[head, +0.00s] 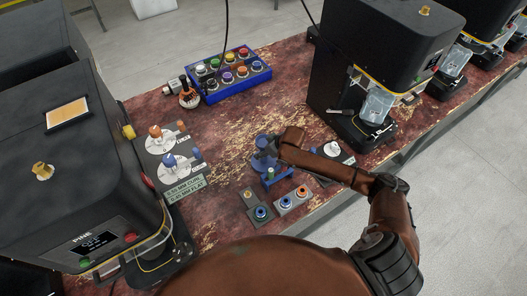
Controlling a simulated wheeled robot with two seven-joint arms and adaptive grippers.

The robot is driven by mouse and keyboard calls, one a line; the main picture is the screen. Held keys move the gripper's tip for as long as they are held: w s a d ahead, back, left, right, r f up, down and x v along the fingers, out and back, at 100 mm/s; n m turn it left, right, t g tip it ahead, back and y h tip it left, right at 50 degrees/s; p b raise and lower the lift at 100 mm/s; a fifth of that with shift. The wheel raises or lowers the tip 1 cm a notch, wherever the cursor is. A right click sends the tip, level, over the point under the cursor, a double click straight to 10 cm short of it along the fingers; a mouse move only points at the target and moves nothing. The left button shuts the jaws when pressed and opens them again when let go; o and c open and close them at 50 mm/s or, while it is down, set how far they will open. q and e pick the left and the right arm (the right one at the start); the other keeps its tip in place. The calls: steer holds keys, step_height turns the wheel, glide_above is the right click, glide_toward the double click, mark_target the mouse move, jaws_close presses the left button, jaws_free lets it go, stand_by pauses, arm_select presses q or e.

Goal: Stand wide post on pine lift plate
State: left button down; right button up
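The machine (60,150) with PINE on its screen stands at the left. Its dark base (178,248) shows at its lower right; I cannot make out the lift plate clearly. I cannot tell for sure which piece is the wide post. My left gripper is out of view.
A blue rack (232,92) with several coloured knobs stands at the back. Orange (155,132) and blue (169,160) knobbed pieces on pale plates are beside the PINE machine, near a label (185,188). Another black machine (378,60) stands right.

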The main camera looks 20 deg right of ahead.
steer(key=shift+r, duration=0.1)
steer(key=p+v, duration=0.1)
steer(key=v, duration=1.1)
steer(key=shift+r+p, duration=0.15)
steer(key=shift+p, duration=0.15)
steer(key=o, duration=1.6)
steer(key=v, duration=1.2)
